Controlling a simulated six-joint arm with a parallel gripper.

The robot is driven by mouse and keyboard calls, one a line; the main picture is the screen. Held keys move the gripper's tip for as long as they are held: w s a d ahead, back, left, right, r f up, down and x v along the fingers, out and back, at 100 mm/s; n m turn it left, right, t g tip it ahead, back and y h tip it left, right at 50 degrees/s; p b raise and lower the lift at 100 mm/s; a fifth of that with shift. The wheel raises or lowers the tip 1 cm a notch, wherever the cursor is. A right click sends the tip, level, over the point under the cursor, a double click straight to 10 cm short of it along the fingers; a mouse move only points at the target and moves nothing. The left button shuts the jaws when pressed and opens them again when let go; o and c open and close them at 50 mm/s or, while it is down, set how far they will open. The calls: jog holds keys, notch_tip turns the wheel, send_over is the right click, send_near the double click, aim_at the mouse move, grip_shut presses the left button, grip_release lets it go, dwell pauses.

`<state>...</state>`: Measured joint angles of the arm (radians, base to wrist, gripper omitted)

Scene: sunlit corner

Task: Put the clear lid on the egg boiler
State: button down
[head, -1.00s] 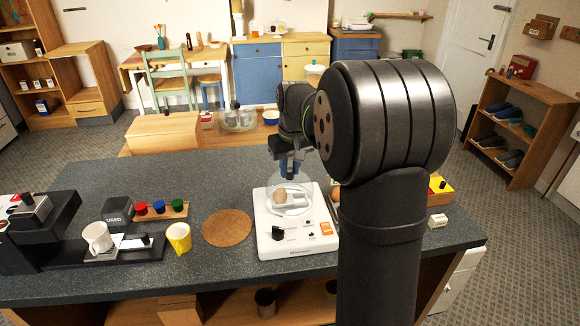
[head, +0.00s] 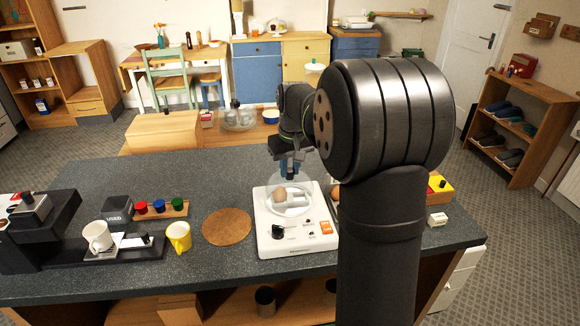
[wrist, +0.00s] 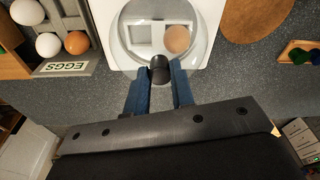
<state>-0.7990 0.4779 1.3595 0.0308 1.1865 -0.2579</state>
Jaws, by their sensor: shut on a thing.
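The egg boiler (head: 265,233) is a white box with a dark knob on the dark counter. A brown egg (head: 279,196) sits in its round top, and the egg also shows in the wrist view (wrist: 177,39). My gripper (head: 290,172) is above the boiler's far side. In the wrist view its blue fingers (wrist: 160,78) are shut on the dark knob of the clear lid (wrist: 123,45). The lid is a transparent dome over the boiler's top. In the head view the lid (head: 290,183) is faint, and I cannot tell whether its rim touches the boiler.
A round cork mat (head: 227,227) lies left of the boiler. An egg tray (wrist: 66,66) with white and brown eggs is beside the boiler. The counter behind the boiler is mostly clear.

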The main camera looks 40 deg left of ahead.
jog(key=shift+f, duration=0.25)
jog(key=c, duration=0.7)
grip_release()
jog(key=shift+r, duration=4)
jog(key=shift+f, duration=0.1)
jog(key=shift+f, duration=3.6)
